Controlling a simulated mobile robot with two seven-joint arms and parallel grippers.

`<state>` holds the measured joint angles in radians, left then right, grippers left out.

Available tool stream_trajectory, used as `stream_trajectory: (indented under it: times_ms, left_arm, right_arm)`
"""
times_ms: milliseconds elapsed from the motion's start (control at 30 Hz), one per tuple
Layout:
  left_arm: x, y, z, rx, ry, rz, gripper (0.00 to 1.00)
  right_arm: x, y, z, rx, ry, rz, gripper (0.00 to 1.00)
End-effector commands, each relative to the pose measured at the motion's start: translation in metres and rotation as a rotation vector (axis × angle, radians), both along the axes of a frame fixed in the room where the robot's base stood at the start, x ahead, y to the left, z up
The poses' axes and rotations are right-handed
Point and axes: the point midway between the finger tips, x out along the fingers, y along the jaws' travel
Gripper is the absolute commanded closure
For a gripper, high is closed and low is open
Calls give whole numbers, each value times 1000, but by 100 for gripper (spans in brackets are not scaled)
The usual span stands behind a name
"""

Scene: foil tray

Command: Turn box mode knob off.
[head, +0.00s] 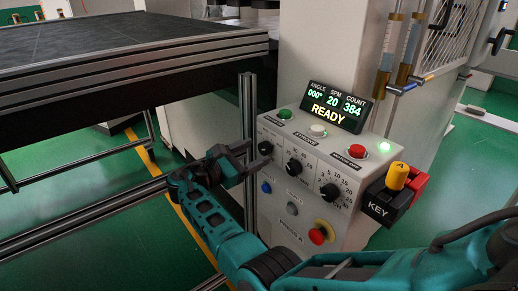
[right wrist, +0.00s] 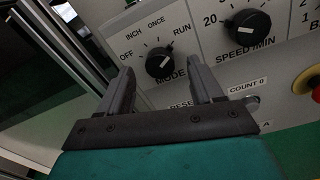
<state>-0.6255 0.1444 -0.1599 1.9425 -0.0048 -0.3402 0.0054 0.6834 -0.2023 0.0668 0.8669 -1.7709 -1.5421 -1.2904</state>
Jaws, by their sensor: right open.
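The mode knob (right wrist: 159,63) is a round black knob with a white pointer mark, on the pale front of the control box (head: 322,222). In the right wrist view its labels read OFF, INCH, ONCE and RUN, and the mark points up and right, towards RUN. The knob also shows in the head view (head: 265,148), at the left of the box front. My right gripper (head: 252,157) is open and empty, close to the knob. In the right wrist view its fingertips (right wrist: 162,77) lie to either side of the knob's lower part; contact cannot be told. My left gripper is out of view.
The speed knob (right wrist: 247,27) is right of the mode knob. A metal post (head: 248,110) stands close left of the box.

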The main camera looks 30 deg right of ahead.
Motion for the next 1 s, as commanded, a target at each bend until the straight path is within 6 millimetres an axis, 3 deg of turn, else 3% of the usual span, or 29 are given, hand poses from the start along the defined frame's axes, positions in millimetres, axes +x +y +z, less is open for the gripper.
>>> stream_trajectory:
  times_ms: [200, 533, 1000]
  left_arm:
    - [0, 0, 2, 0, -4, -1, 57]
    - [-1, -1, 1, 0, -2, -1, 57]
    - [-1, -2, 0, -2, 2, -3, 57]
  right_arm:
    - [3, -22, 0, 0, -1, 1, 35]
    - [3, -26, 0, 1, -1, 1, 35]
    - [3, -25, 0, 1, -1, 1, 79]
